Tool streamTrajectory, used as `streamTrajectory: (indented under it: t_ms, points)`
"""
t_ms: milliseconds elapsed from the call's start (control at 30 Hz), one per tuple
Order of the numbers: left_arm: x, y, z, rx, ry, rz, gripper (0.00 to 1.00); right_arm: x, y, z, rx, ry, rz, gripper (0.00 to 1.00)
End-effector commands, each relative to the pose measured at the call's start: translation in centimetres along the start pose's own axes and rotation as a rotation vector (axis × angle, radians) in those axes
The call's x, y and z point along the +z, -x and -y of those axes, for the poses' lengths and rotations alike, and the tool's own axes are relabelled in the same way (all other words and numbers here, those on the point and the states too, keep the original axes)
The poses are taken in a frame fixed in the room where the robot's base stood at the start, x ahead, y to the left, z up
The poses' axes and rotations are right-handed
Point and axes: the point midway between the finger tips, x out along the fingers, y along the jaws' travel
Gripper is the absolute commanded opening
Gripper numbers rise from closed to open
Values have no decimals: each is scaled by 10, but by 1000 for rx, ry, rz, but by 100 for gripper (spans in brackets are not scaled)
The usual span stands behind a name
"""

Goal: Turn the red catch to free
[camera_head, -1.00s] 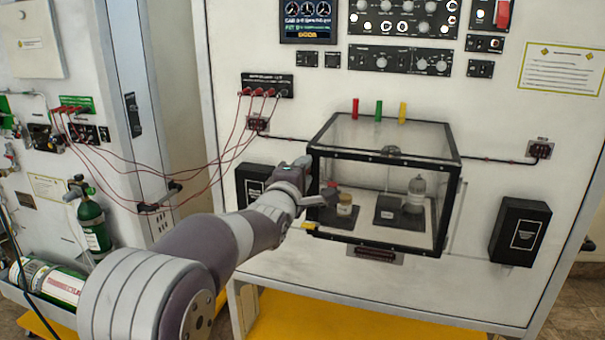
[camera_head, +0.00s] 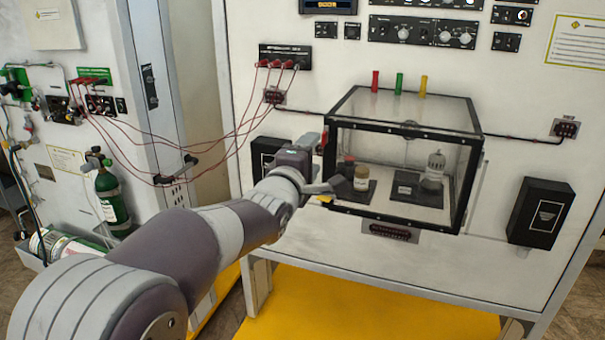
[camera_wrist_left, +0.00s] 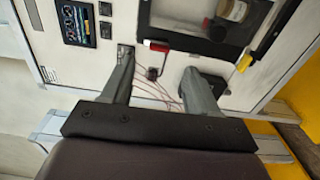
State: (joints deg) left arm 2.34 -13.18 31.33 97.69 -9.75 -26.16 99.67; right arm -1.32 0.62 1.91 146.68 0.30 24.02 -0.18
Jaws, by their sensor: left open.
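My left gripper (camera_head: 322,165) is at the left side of the clear black-framed box (camera_head: 407,130). In the left wrist view the gripper (camera_wrist_left: 158,60) is open and its fingers are empty. A small red piece with a pale end (camera_wrist_left: 156,46) shows between and just beyond the fingertips, by the box's frame; contact cannot be told. In the head view the yellow end (camera_head: 325,198) shows below the gripper. I cannot tell which red part is the catch.
Red wires (camera_head: 235,135) hang left of the gripper. A black wall box (camera_head: 541,212) is at the right.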

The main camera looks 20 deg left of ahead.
Motion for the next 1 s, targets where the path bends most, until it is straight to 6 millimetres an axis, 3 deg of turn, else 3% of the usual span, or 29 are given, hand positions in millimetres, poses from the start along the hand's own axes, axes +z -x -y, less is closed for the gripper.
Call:
streamTrajectory:
  t_ms: [133, 300, 833, 933, 967, 1000]
  points:
    - [0, 38, 3, 1, -1, 0, 60, 2, -13, 0, 0, 0, 0, 43]
    - [0, 56, 1, 0, 0, 1, 60, 2, -14, 0, 0, 0, 0, 43]
    - [0, 59, 1, -5, -44, 0, 60, 2, -13, 0, 0, 0, 0, 43]
    - [-4, 62, 24, -105, -281, -8, 60, 2, -14, 0, 0, 0, 0, 43]
    - [-7, 65, 42, -175, -391, -1, 60, 2, -14, 0, 0, 0, 0, 43]
    - [-10, 74, 73, -296, -554, 28, 60, 2, -13, 0, 0, 0, 0, 43]
